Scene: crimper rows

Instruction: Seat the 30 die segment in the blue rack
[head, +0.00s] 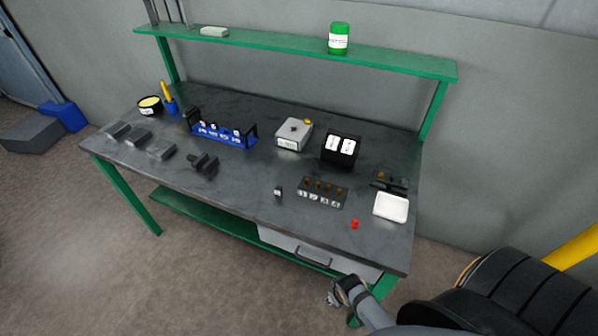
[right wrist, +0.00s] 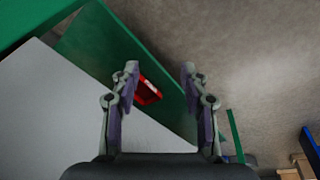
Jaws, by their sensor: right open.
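The blue rack (head: 224,136) stands at the back left of the bench, with several small dark segments with white labels in it. A small dark block with a white label (head: 278,192) stands alone near the front middle of the bench; its number is too small to read, so I cannot tell whether it is the 30 die segment. My right gripper (head: 337,292) is below the bench top by its front edge, away from both. In the right wrist view it is open and empty (right wrist: 160,80). My left gripper is not in view.
A dark holder (head: 321,193) with several labelled pieces, a white tray (head: 391,207) and a red piece (head: 354,224) are at the right. A grey box (head: 294,134) and black box (head: 341,149) stand behind. A drawer (head: 305,250) is under the front edge.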

